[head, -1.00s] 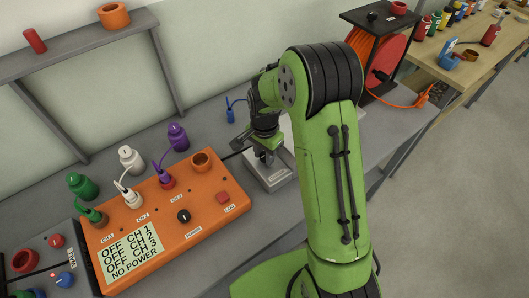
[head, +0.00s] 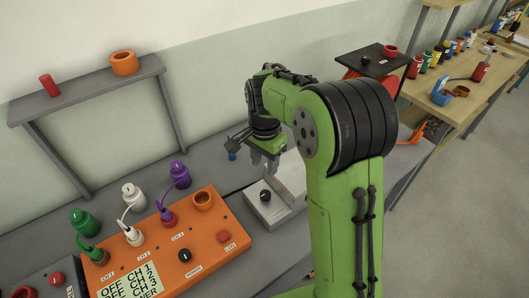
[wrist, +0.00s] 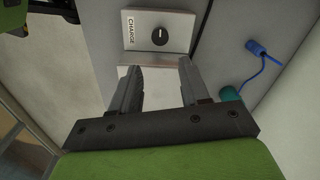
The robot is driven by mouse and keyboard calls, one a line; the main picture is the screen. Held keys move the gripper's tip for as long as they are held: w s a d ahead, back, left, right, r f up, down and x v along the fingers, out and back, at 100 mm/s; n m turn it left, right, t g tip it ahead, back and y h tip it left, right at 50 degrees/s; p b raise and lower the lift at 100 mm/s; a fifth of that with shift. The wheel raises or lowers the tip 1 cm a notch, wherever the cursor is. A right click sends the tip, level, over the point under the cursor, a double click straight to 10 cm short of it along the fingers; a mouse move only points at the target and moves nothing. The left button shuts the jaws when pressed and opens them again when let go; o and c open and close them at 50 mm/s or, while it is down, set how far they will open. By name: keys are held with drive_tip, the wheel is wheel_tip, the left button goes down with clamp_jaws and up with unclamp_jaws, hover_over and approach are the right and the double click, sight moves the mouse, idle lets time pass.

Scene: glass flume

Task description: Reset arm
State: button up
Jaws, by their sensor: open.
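My green arm rises in front of the bench in the head view, with my gripper (head: 264,162) above the bench behind the grey charge box (head: 266,206). In the wrist view my gripper (wrist: 162,75) is open, its two grey fingers apart with nothing between them. The box, with its black knob and CHARGE label, also shows beyond the fingertips in the wrist view (wrist: 143,39). My gripper does not touch it, as far as I can see.
An orange panel (head: 140,245) with green, white and purple plugs stands at the left. A grey shelf (head: 88,90) holds a red cylinder and an orange ring. A blue plug (wrist: 256,47) on a cord lies at right. A wooden table (head: 468,95) with bottles is at back right.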

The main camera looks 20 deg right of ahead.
drive_tip(key=shift+r, duration=1)
